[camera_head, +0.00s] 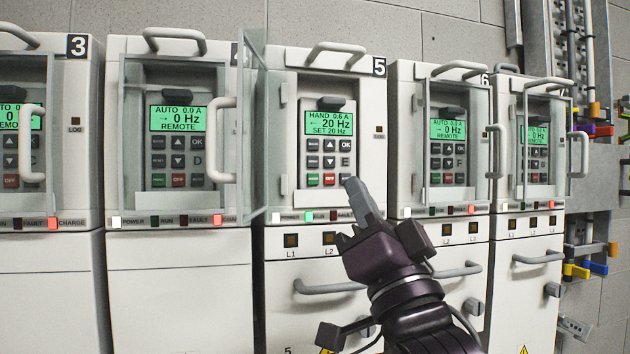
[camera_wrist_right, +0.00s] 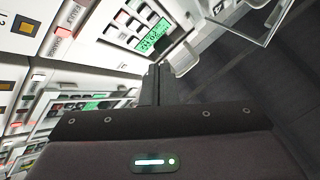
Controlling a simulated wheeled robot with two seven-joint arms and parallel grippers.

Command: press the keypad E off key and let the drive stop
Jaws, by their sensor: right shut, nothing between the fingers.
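The keypad E (camera_head: 329,145) is on the cabinet numbered 5, with its glass door swung open to the left. Its green display (camera_head: 329,122) reads HAND 0.6 A, 20 Hz, SET 20 Hz. The red off key (camera_head: 329,180) sits in the bottom row, beside the green key (camera_head: 312,180). My right gripper (camera_head: 353,184) is shut and empty, its tips just right of and slightly below the red key. I cannot tell how far the tips are from the panel. The shut fingers (camera_wrist_right: 155,75) and the lit display (camera_wrist_right: 155,36) also show in the right wrist view. My left gripper is out of view.
The green run light (camera_head: 309,216) on cabinet 5 is lit. The open glass door (camera_head: 252,130) stands out at the left of the keypad. Neighbouring cabinets have similar keypads, such as keypad D (camera_head: 178,145), reading 0 Hz. A bar handle (camera_head: 330,287) juts out below.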

